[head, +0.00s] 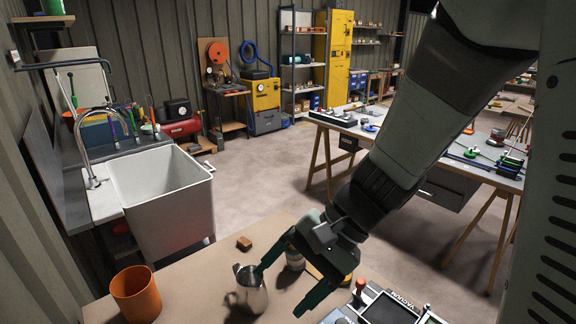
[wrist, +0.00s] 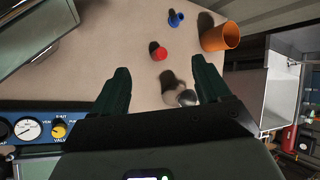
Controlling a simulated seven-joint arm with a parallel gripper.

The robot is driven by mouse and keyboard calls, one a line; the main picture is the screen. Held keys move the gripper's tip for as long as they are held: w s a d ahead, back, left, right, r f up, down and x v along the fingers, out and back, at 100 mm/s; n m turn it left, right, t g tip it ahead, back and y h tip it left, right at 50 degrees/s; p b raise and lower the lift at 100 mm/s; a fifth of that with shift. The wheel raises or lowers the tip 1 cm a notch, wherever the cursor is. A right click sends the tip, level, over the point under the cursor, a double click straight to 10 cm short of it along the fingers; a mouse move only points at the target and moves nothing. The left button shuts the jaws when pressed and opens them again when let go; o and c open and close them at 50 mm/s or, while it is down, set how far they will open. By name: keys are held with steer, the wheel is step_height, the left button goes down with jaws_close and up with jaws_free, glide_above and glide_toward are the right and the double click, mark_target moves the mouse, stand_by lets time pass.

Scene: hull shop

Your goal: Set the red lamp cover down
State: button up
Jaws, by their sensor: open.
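In the wrist view a small round red piece, which looks like the red lamp cover (wrist: 158,53), stands on the brown table top (wrist: 135,30). It appears beyond and between my fingertips, with nothing gripping it. I cannot make it out in the head view. My gripper (head: 290,281) is open and empty above the table, its fingers spread wide; the fingers also show in the wrist view (wrist: 161,70). In the head view the metal pitcher (head: 250,293) stands close to the left finger. Its exact gap from the finger is unclear.
An orange cup (head: 136,294) stands at the table's left; a small blue piece (wrist: 176,18) is near it in the wrist view. A brown block (head: 244,243) lies near the back edge. A blue gauge panel (wrist: 85,124) borders the wrist view's lower left. A white sink (head: 165,190) stands behind.

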steer(key=a+f+m+t+y, duration=0.1)
steer(key=f+m, duration=0.3)
steer(key=f, duration=0.4)
steer(key=w+a+f+m+t+y, duration=0.1)
steer(key=a+f+m+y, duration=0.2)
steer(key=f, duration=0.5)
steer(key=w+a+f+m+t+y, duration=0.1)
steer(key=a+f+m, duration=0.2)
steer(key=f+m, duration=0.4)
steer(key=shift+w+a+f+y, duration=0.1)
steer(key=shift+a+f+y, duration=0.1)
steer(key=shift+f, duration=0.2)
steer(key=shift+a+f+y, duration=0.1)
steer(key=shift+f+y, duration=0.1)
steer(key=shift+f, duration=0.15)
steer(key=x, duration=1)
steer(key=shift+a+f, duration=0.15)
steer(key=shift+f, duration=0.35)
steer(key=shift+c, duration=0.3)
steer(key=c, duration=1)
steer(key=shift+r, duration=0.1)
steer(key=shift+c, duration=0.2)
